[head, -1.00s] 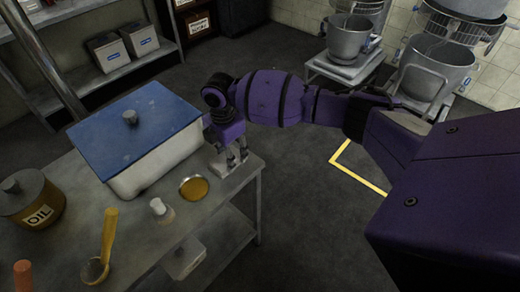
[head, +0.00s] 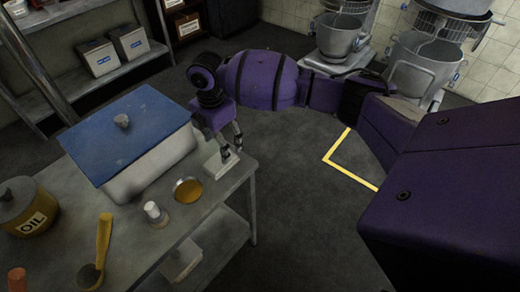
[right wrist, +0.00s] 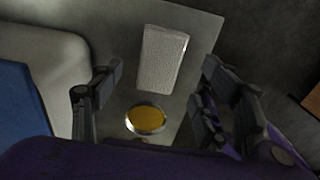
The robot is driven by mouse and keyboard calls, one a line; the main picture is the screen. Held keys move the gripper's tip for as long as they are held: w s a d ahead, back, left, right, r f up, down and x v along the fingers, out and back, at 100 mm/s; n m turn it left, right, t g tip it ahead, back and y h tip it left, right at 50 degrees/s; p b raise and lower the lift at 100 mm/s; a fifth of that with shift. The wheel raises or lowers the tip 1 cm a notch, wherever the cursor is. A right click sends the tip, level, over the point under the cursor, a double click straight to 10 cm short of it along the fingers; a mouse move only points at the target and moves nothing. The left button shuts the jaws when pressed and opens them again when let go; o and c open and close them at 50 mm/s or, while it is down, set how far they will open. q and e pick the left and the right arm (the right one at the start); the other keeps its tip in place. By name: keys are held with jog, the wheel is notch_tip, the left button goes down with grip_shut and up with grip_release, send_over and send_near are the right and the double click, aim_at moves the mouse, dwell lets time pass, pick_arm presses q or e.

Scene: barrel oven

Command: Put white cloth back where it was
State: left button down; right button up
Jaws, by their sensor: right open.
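The white cloth (head: 221,163) is a folded rectangular block lying on the metal table (head: 205,215), near its right corner. In the right wrist view the cloth (right wrist: 162,60) lies flat on the table between and beyond my open fingers. My right gripper (head: 229,149) is open and empty just above the cloth, pointing down. Its two fingers stand apart on either side in the right wrist view (right wrist: 164,70). My left gripper is not in view.
A blue-lidded white container (head: 128,140) stands left of the cloth. A round dish with yellow contents (head: 188,190), a small white-capped jar (head: 155,213), a yellow ladle (head: 100,255) and an oil pot (head: 28,207) are on the table. Dark floor lies to the right.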

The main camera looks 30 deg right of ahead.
notch_tip(320, 180, up, 6)
jog(key=shift+r, duration=0.15)
dwell(0.6)
